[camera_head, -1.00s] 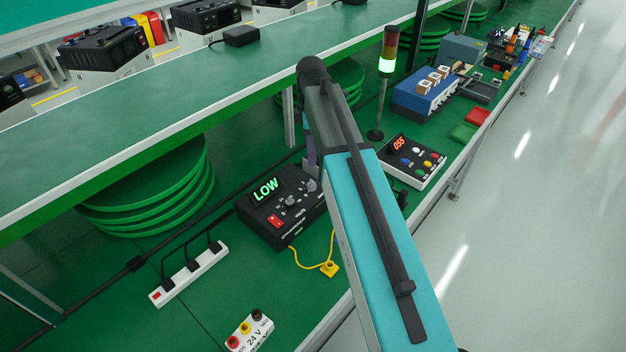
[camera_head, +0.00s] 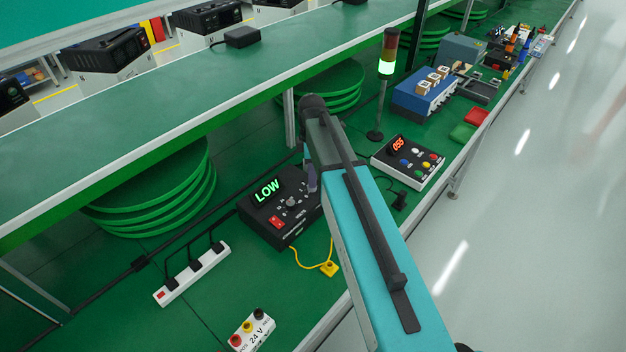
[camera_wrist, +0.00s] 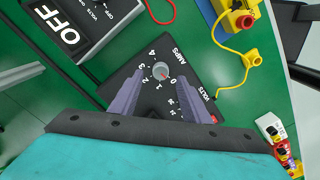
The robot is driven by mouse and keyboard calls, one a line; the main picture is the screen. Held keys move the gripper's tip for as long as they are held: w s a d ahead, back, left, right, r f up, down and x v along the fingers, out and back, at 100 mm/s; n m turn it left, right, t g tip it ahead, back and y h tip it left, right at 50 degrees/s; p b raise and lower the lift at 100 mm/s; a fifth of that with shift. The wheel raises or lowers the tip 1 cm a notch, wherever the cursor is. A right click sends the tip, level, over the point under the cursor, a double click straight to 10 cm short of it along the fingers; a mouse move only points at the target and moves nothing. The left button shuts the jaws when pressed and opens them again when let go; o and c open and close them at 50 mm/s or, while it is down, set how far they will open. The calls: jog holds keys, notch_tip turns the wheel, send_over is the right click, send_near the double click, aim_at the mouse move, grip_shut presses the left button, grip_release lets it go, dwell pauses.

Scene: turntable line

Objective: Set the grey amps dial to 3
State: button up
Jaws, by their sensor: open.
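The grey amps dial (camera_wrist: 161,71) is a small round knob on a black panel, with white numbers 0 to 4 and the word AMPS around it in the wrist view. A small red mark shows on it, but I cannot read its exact setting. My gripper (camera_wrist: 162,76) is open, with a purple finger on each side of the dial; I cannot tell if they touch it. In the head view the black unit (camera_head: 262,222) shows a green LOW and a red switch. My gripper (camera_head: 311,178) hides its far dial there. A second grey dial (camera_head: 290,202) stays visible.
A yellow plug and cord (camera_head: 328,268), a white power strip (camera_head: 192,273) and a 055 box (camera_head: 408,162) surround the unit. The shelf edge runs behind.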

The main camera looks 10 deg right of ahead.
jog(key=shift+f+p, duration=0.6)
jog(key=shift+f, duration=1.45)
jog(key=shift+c, duration=0.4)
jog(key=c, duration=1)
